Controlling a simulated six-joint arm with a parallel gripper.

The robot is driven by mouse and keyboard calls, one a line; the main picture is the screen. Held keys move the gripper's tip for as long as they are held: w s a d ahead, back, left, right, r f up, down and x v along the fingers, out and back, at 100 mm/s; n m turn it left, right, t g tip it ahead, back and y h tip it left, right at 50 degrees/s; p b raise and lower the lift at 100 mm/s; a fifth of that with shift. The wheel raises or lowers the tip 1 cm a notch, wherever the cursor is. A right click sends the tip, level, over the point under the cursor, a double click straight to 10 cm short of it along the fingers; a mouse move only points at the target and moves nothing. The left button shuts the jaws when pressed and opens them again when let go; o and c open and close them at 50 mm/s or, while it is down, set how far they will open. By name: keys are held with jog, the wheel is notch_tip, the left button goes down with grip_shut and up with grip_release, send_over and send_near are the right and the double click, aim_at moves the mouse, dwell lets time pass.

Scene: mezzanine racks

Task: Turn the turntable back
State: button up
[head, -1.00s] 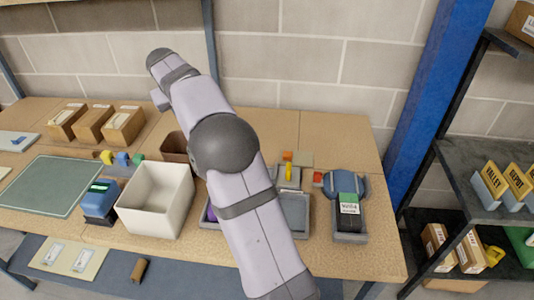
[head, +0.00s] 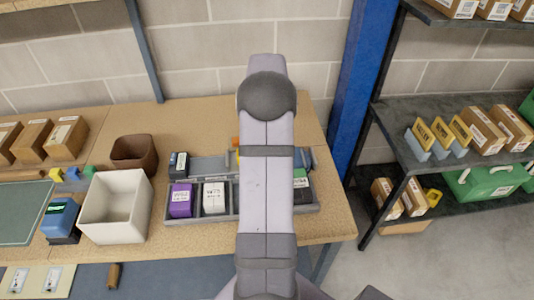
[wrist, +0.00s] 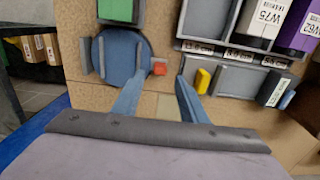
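The turntable (wrist: 122,55) is a round blue disc at the upper left of the wrist view, with grey upright rails on it. A small red tab (wrist: 159,68) sticks out at its right edge. My gripper (wrist: 160,80) is open, its two blue fingers apart, with the red tab showing between the fingertips. I cannot tell whether a finger touches the tab. A green-topped box (wrist: 118,10) stands beside the disc, between grey walls. In the head view my arm hides the gripper and most of the turntable; only a blue-grey edge (head: 311,158) shows.
A yellow block (wrist: 203,80) lies just right of the fingers. A grey divided tray holds a purple box (head: 181,200) and a white box (head: 214,197). A white bin (head: 116,207) and a brown bin (head: 134,154) stand left. A blue post (head: 357,90) rises at right.

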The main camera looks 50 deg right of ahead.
jog(key=shift+f+p, duration=1.15)
jog(key=shift+f, duration=2.4)
jog(key=shift+c, duration=0.6)
grip_shut()
